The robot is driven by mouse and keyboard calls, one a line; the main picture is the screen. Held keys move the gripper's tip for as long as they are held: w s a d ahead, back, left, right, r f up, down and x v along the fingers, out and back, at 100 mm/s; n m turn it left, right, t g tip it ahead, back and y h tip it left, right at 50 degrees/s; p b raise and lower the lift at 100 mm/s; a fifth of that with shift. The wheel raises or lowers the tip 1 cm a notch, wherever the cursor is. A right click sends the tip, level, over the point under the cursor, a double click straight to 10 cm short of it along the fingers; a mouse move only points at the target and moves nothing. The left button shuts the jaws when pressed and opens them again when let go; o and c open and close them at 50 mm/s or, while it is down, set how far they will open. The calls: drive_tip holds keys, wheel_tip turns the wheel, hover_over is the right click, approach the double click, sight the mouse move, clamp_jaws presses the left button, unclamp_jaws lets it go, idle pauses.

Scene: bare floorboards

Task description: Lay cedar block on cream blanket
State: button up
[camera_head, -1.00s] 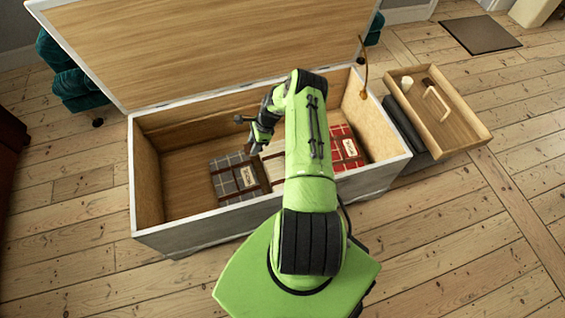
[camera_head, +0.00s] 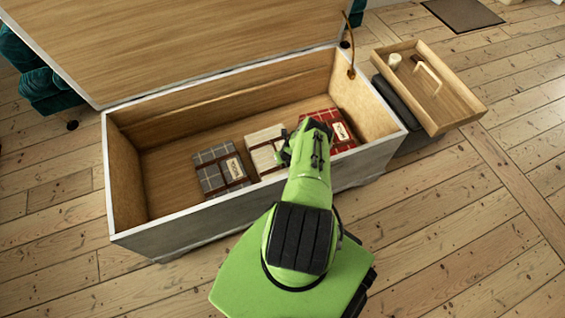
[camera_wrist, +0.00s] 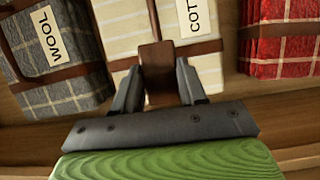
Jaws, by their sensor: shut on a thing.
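The cream blanket (camera_head: 263,146) lies folded in the open chest, between a grey plaid one and a red plaid one. In the wrist view the cream blanket (camera_wrist: 117,30) has brown straps and a partly cut-off label. My gripper (camera_wrist: 157,88) is shut on the reddish-brown cedar block (camera_wrist: 156,62), which stands out between its fingers over the blanket's near part. Whether the block touches the blanket, I cannot tell. In the head view my gripper (camera_head: 285,154) is at the cream blanket's right side, and my arm hides the block.
The grey blanket (camera_head: 217,170), labelled WOOL in the wrist view, and the red blanket (camera_head: 326,124) flank it. The chest's front wall (camera_head: 200,222) stands between my base and the blankets. The raised lid (camera_head: 180,40) is behind. A wooden tray (camera_head: 455,95) is at right.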

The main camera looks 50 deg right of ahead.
wheel_tip(320, 180, down, 2)
drive_tip(key=shift+f, duration=0.1)
drive_tip(key=shift+f, duration=0.4)
drive_tip(key=o, duration=1)
drive_tip(key=shift+r, duration=0.1)
